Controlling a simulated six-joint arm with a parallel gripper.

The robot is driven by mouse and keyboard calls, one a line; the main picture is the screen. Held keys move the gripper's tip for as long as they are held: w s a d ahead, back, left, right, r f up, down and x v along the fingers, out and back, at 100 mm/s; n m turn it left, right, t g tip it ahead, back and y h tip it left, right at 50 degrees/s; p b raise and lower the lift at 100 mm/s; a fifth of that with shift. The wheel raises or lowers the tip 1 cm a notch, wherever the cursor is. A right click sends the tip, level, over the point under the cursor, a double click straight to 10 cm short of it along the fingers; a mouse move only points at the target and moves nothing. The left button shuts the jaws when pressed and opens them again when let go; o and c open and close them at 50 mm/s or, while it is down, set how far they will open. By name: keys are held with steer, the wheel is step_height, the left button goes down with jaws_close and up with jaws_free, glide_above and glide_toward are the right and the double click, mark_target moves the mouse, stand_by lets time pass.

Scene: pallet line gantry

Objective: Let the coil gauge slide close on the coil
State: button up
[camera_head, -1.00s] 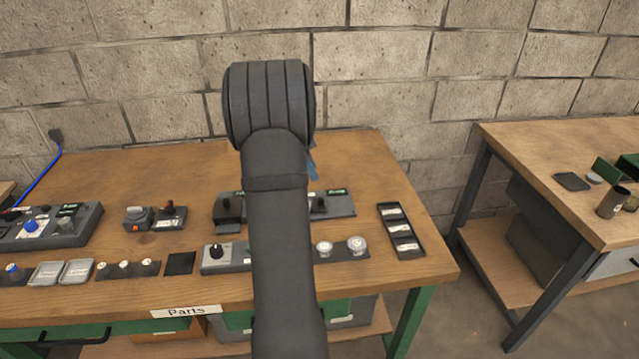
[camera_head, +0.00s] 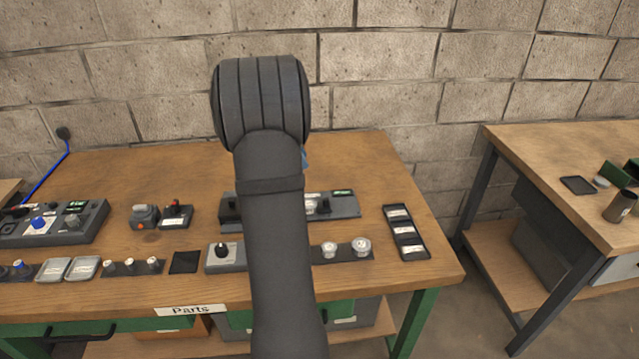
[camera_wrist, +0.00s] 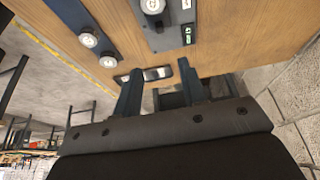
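A dark gauge-like unit (camera_head: 345,205) with green displays and black raised blocks lies on the bench, partly hidden behind my arm. I take it for the coil gauge. Its end shows at the top of the wrist view (camera_wrist: 170,38), with a green display and a round white piece. I cannot tell which part is the coil or how far the slide stands from it. My gripper (camera_wrist: 160,68) has its two fingers apart with nothing held between them, above the bench and away from the unit. In the head view my arm hides the gripper.
A black tray with white labels (camera_head: 386,222) lies near the bench's right edge. Two white-topped knobs (camera_head: 346,248) stand on a strip in front of the unit. Control boxes (camera_head: 60,225) fill the left. The back of the bench is clear; a block wall stands behind.

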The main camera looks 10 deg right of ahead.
mark_target(325, 199)
steer(key=x, duration=1.7)
jaws_close()
